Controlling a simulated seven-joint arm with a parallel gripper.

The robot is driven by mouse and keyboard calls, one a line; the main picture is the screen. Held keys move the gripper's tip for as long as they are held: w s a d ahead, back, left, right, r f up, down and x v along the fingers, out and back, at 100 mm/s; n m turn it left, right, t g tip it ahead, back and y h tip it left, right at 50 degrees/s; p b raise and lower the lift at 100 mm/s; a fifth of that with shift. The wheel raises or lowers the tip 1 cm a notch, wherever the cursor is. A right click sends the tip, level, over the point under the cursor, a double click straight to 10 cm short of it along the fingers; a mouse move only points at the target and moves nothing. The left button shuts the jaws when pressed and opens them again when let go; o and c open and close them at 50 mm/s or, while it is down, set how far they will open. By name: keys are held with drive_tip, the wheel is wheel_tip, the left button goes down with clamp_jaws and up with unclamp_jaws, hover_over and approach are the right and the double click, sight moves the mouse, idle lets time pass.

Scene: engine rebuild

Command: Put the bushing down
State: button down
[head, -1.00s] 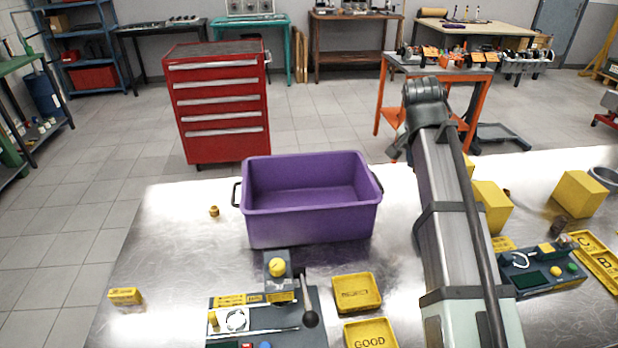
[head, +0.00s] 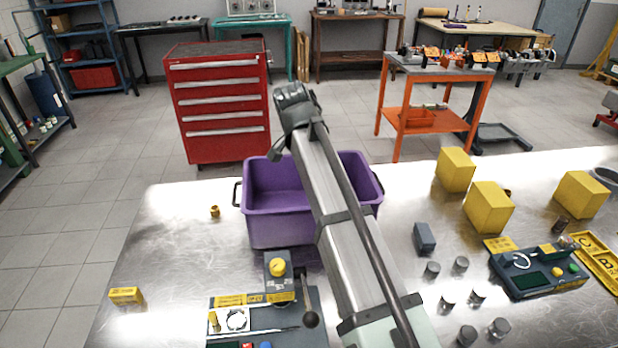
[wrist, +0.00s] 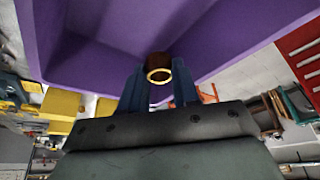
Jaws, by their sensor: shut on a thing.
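A brass-coloured bushing (wrist: 158,72), a short ring with a bright rim, sits between the two fingers of my gripper (wrist: 158,88) in the wrist view. The fingers are shut on it. The purple bin (wrist: 75,62) fills the top of that view, beyond the bushing; I cannot tell the gap between them. In the head view the purple bin (head: 277,228) stands on the metal table, and my arm crosses in front of its right part. My gripper and the held bushing cannot be made out there.
A small brass piece (head: 215,211) stands left of the bin. A grey fixture with a yellow knob (head: 278,268) and black lever is in front. Yellow blocks (head: 488,207), a grey block (head: 425,238) and several grey cylinders (head: 461,264) stand right. The table's left side is mostly clear.

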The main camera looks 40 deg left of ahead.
drive_tip(key=shift+f, duration=6.5)
drive_tip(key=shift+f, duration=0.15)
drive_tip(key=c, duration=0.8)
unclamp_jaws()
drive_tip(key=shift+v, duration=3.95)
drive_tip(key=shift+w, duration=0.1)
